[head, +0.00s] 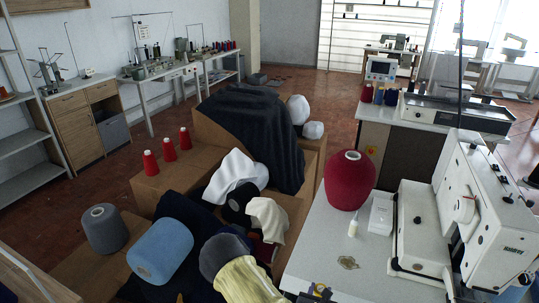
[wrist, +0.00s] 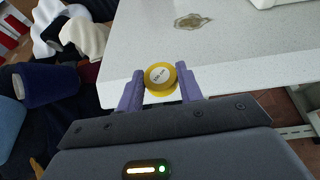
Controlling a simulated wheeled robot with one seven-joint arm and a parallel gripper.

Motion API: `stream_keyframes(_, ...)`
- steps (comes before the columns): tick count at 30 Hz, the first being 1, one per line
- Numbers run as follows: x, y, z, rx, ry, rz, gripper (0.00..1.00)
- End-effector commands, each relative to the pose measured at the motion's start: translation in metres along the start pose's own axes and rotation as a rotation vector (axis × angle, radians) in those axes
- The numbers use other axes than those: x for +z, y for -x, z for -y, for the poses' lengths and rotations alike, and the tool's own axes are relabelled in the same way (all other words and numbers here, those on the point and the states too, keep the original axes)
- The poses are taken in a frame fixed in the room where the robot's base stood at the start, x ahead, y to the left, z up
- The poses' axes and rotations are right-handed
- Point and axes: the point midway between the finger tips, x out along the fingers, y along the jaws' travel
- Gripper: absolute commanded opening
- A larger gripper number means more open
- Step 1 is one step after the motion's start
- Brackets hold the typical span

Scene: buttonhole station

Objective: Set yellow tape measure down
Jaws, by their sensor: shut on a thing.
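The yellow tape measure (wrist: 160,77) is a small round disc with a white printed label, seen face-on in the wrist view. My gripper (wrist: 160,82) is shut on it, with one purple finger on each side. In the wrist view the tape measure overlaps the front edge of the table (wrist: 235,60). I cannot tell its height above the surface.
A flat tan piece (head: 348,262) lies on the table near the tape measure. A large red thread cone (head: 349,180), a small white bottle (head: 352,228) and a white sewing machine (head: 495,225) stand farther back. Cartons with cones and cloth crowd the left side.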

Motion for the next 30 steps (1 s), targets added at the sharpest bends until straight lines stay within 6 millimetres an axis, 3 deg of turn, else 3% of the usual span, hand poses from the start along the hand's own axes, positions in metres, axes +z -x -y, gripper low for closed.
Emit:
stream_keyframes(13, -0.030, -0.016, -0.002, 0.286, 0.122, -0.002, 0.14)
stream_keyframes(30, -0.034, -0.016, -0.003, 0.320, 0.131, 0.001, 0.14)
